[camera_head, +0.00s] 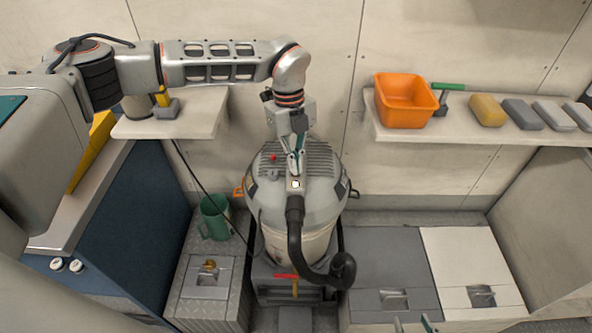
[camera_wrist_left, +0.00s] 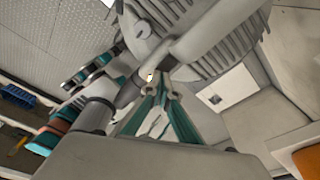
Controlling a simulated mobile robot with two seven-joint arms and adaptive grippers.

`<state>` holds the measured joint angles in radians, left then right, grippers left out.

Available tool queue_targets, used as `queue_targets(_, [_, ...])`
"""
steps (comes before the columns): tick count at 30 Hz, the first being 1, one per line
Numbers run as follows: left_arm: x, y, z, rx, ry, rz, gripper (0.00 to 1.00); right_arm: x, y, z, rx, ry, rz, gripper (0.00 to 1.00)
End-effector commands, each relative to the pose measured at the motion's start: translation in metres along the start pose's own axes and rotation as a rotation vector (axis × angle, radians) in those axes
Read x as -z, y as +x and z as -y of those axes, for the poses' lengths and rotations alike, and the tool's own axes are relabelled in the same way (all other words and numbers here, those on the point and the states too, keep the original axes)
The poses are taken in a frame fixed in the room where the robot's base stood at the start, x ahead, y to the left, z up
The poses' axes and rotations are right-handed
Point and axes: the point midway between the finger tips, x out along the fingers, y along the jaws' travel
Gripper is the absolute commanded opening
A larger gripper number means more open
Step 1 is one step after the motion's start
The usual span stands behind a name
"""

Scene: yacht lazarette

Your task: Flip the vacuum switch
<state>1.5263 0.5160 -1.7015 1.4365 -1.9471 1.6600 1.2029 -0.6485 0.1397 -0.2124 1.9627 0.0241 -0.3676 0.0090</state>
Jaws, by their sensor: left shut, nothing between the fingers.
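The vacuum (camera_head: 325,208) is a grey canister with a ribbed top, standing in the middle of the head view. A small white part with a dark surround (camera_head: 295,184) sits on its lid by the hose; a red knob (camera_head: 273,158) is to its left. I cannot tell which is the switch. My left gripper (camera_head: 295,171) is shut and empty, pointing down just above the white part; contact is unclear. The left wrist view shows its closed fingertips (camera_wrist_left: 162,90) close to the lid. My right gripper (camera_head: 412,323) shows only its tips at the bottom edge, spread apart.
A black hose (camera_head: 295,240) curls down the vacuum's front. A green mug (camera_head: 214,218) stands left of it. A shelf (camera_head: 450,132) at right holds an orange bin (camera_head: 403,103) and several blocks. A blue cabinet (camera_head: 135,210) is at left. The grey floor lockers (camera_head: 385,255) at right are clear.

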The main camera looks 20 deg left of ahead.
Motion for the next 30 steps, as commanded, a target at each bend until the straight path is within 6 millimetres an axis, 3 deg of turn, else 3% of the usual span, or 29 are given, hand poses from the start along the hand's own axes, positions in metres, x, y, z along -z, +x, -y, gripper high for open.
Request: queue_targets(30, [-0.002,0.014,0.000,0.000,0.000,0.000,0.00,-0.006,0.003,0.001,0.001,0.000,0.004,0.40])
